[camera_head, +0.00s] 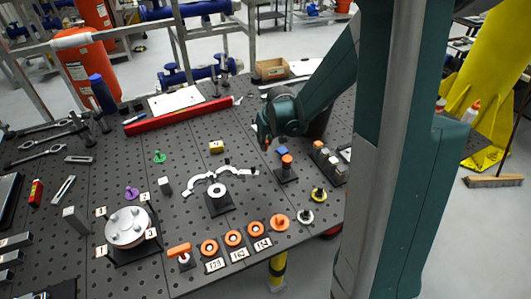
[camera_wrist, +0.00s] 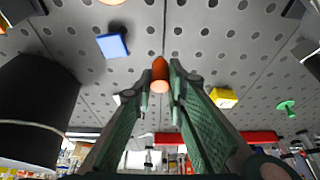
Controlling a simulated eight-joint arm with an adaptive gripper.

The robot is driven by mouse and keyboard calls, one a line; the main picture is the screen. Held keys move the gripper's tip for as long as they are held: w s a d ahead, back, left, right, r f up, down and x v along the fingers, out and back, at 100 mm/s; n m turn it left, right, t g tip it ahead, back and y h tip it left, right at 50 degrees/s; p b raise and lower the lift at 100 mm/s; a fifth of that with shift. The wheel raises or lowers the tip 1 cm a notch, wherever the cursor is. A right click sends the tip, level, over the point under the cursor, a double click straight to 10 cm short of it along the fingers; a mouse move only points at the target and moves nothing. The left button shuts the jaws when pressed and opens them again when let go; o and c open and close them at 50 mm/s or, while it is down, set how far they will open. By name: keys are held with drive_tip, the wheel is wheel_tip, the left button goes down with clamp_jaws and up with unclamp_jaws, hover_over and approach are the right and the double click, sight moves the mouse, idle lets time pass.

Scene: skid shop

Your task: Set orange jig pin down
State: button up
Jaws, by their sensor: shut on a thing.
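My gripper (camera_wrist: 160,75) is shut on the orange jig pin (camera_wrist: 159,68), which shows as a small orange piece between the fingertips in the wrist view. In the head view my gripper (camera_head: 267,143) is over the right part of the perforated table, behind and left of the blue block (camera_head: 282,150). The pin's lower end is small there, and I cannot tell whether it touches the table. The blue block also shows in the wrist view (camera_wrist: 112,45), left of the pin and apart from it.
An orange-topped post on a dark base (camera_head: 287,162) stands close in front. A yellow block (camera_head: 216,147) and green pin (camera_head: 159,156) lie left. A block rack (camera_head: 329,161) is right. Orange rings (camera_head: 233,238) line the front edge. Bare table lies between the yellow block and gripper.

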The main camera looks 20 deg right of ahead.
sight(266, 150)
drive_tip(key=shift+f, duration=0.8)
drive_tip(key=shift+f, duration=0.15)
drive_tip(key=shift+f, duration=1.95)
drive_tip(key=shift+f+b, duration=0.2)
drive_tip(key=shift+b, duration=0.15)
drive_tip(key=o, duration=0.9)
drive_tip(key=shift+r, duration=0.3)
drive_tip(key=p+v, duration=0.1)
drive_tip(key=v, duration=1)
drive_tip(key=shift+s+r, duration=0.15)
drive_tip(key=shift+r, duration=0.25)
